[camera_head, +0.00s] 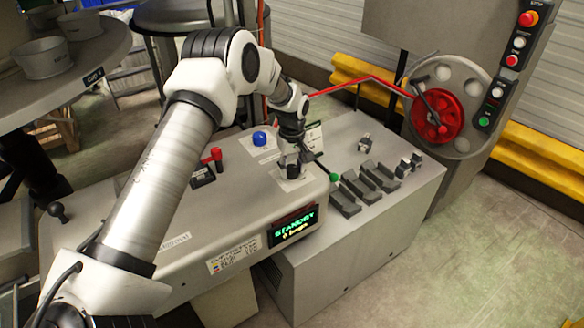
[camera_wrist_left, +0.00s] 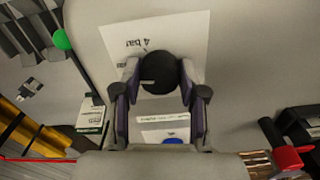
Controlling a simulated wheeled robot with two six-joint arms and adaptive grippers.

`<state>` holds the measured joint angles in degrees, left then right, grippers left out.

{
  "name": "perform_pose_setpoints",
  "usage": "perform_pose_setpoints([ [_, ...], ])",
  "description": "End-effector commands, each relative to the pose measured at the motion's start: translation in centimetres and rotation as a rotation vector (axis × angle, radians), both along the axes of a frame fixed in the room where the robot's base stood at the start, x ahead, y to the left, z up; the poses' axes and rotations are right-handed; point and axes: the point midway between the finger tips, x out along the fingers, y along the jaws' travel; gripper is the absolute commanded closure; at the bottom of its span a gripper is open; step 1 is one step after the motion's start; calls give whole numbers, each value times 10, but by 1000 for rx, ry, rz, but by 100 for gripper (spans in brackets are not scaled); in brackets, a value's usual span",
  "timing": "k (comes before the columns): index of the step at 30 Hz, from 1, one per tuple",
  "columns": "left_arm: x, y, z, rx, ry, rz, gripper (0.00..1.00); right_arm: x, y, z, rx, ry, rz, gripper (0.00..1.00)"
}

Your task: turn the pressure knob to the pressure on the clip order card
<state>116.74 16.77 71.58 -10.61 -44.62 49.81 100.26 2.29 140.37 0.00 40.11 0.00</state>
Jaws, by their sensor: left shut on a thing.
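The black round pressure knob (camera_head: 293,171) sits on a pale label plate on top of the grey machine. My left gripper (camera_head: 291,160) comes down over it from above. In the left wrist view the knob (camera_wrist_left: 160,72) is between both fingertips, and the gripper is shut on it. The white label (camera_wrist_left: 185,35) under it reads "4 bar" beside the knob; other markings are covered by the gripper. A small white and green card (camera_head: 313,136) stands behind the gripper, too small to read; I cannot tell if it is the clip order card. My right gripper is not in view.
A display (camera_head: 293,227) on the machine front reads "STANDBY". A blue button (camera_head: 259,138), a red handle (camera_head: 213,156) and a green-tipped lever (camera_head: 334,177) are near the gripper. Grey trays (camera_head: 365,183) lie to the right. A red wheel (camera_head: 436,115) stands farther right.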

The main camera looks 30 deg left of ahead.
Motion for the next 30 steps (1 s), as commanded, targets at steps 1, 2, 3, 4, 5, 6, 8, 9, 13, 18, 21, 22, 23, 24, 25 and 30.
perform_pose_setpoints([
  [1,-1,1,-3,1,3,-4,93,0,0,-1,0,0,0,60],
  [2,-1,1,-3,1,3,-8,93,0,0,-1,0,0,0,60],
  [3,-1,1,-3,1,3,-16,93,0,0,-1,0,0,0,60],
  [4,-1,1,-3,1,3,-23,93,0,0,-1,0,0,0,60],
  [5,-1,1,-3,1,3,-33,93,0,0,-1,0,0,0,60],
  [6,-1,1,-3,1,3,-45,93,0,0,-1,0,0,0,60],
  [8,-1,1,-3,1,3,-71,93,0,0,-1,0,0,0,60],
  [9,-1,1,-3,0,4,-92,93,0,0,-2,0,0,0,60],
  [13,-1,1,-4,1,4,-175,93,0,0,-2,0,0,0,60],
  [18,-1,1,-4,1,4,-317,93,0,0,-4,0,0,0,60],
  [21,-1,1,-4,1,4,-409,93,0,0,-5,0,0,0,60],
  [22,-1,1,-4,1,4,-436,93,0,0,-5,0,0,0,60],
  [23,-1,1,-4,1,4,-464,93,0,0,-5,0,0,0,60],
  [24,-1,1,-4,2,4,-500,93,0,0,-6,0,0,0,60],
  [25,-1,1,-4,1,5,-527,93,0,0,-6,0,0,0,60],
  [30,-1,1,-4,1,5,-666,93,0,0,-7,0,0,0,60],
])
